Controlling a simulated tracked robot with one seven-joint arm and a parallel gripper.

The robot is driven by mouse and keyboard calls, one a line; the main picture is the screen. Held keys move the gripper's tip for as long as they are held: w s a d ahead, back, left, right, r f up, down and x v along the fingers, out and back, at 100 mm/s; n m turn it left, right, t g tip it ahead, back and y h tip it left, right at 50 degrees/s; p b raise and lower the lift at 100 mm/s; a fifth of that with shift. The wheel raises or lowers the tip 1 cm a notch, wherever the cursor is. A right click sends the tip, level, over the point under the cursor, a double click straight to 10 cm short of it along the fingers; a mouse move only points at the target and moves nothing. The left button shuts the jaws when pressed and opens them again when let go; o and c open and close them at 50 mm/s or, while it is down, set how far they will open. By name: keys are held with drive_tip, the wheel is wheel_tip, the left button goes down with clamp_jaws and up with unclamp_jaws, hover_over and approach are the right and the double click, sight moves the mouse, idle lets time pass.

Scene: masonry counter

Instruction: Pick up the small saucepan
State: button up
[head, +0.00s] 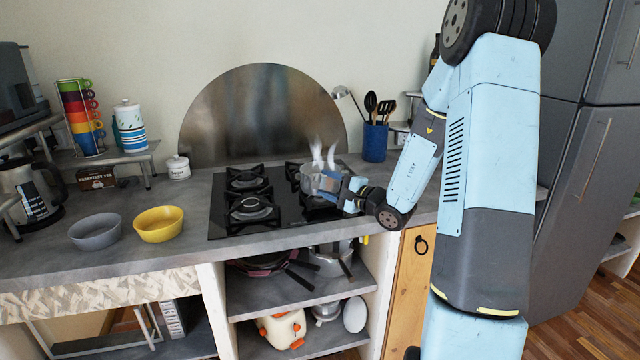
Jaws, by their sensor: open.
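A small metal saucepan (307,181) stands on the right side of the black gas hob, with white steam rising above it. My gripper (334,184) is at the right side of the saucepan, reaching in from the right with its jaws open. It overlaps the saucepan's right side in the picture. The handle is not clearly visible, and I cannot tell whether the fingers touch the pan or are around a part of it.
The black gas hob (222,217) has several burners; the left ones are empty. A grey bowl (95,231) and a yellow bowl (158,224) stand left. A blue utensil pot (375,142) stands behind my arm. Pans (262,264) lie on the shelf below.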

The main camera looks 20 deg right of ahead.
drive_tip(key=shift+x, duration=2.9)
drive_tip(key=shift+s+r, duration=0.1)
drive_tip(key=shift+s, duration=0.05)
clamp_jaws()
